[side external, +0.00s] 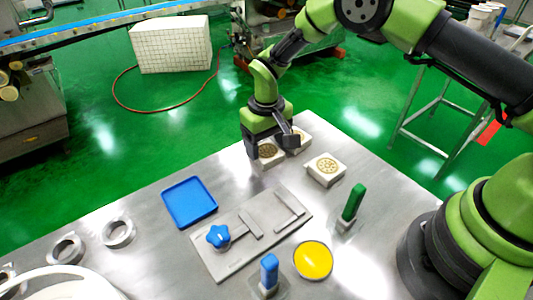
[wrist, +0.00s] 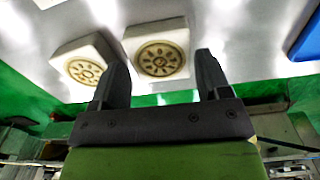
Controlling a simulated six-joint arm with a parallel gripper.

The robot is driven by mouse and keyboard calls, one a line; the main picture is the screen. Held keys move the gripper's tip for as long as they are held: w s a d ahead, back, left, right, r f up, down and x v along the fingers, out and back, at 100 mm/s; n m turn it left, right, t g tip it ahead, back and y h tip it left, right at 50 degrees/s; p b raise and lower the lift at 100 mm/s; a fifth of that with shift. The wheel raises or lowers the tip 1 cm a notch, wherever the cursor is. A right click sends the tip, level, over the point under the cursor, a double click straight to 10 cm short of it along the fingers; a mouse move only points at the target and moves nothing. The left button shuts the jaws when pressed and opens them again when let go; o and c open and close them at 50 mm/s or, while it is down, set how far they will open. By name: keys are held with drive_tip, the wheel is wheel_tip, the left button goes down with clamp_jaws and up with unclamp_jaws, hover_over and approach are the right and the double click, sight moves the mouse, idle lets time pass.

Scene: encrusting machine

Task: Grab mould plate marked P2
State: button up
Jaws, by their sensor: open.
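Three cream, square mould plates with round brown patterned faces are in the side view: one under my gripper (side external: 268,151), one just behind it (side external: 301,138), and one apart to the right (side external: 326,169). I cannot read any P2 mark. My gripper (side external: 271,146) is open, pointing down at the first plate. In the wrist view, one plate (wrist: 160,52) appears between the open fingers of my gripper (wrist: 162,66), with no clear grip on it. A second plate (wrist: 85,66) is left of it, partly behind the left finger. A third (wrist: 47,3) is cut off at the top edge.
On the steel table (side external: 155,240) are a blue tray (side external: 189,202), a grey plate with a blue knob (side external: 218,237), a yellow disc (side external: 313,260), green (side external: 353,203) and blue (side external: 269,272) handled tools, and metal rings (side external: 118,232). The table's far edge is close behind the mould plates.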

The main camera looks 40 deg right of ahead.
wheel_tip(320, 180, down, 2)
drive_tip(key=shift+f, duration=0.1)
drive_tip(key=shift+c, duration=0.2)
